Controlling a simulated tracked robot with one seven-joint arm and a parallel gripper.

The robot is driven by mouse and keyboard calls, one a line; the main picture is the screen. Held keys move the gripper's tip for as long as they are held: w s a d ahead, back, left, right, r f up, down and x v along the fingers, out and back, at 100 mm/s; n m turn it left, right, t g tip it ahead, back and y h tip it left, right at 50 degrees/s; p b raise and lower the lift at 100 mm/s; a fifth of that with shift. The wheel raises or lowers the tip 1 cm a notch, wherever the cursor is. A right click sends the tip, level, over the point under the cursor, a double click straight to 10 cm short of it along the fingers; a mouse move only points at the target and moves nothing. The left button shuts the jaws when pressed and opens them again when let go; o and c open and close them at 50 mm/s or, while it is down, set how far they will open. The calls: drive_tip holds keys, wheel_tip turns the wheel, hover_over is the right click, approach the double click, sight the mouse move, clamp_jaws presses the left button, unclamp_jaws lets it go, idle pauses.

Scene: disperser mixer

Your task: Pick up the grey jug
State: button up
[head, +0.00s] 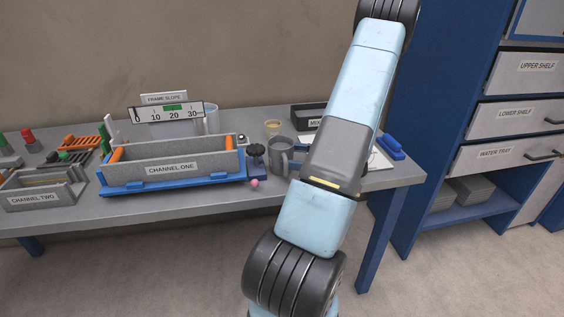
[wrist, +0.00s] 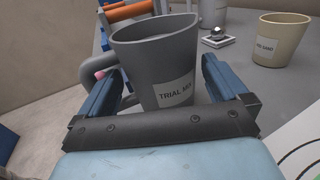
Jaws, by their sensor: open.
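The grey jug (wrist: 155,60) stands upright in the wrist view, with a "TRIAL MIX" label on its front and its handle at the left. My gripper (wrist: 162,85) is open, with one blue finger on each side of the jug. The left finger is close to the handle; I cannot tell whether either finger touches the jug.
The "CHANNEL ONE" trough (head: 172,168) on its blue frame is left of the jug. A tan cup (wrist: 278,40) labelled as sand stands behind right, also seen in the head view (head: 273,127). A dark tray (head: 308,117) is at the back. A blue shelf unit (head: 430,120) stands at the right.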

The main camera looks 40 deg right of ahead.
sight(278, 146)
drive_tip(key=x, duration=0.5)
drive_tip(key=shift+c, duration=0.3)
drive_tip(key=c, duration=0.9)
drive_tip(key=shift+r, duration=0.2)
drive_tip(key=shift+c, duration=0.2)
drive_tip(key=shift+r, duration=0.25)
wheel_tip(278, 146, up, 2)
drive_tip(key=shift+r, duration=0.1)
drive_tip(key=s+d+r, duration=1)
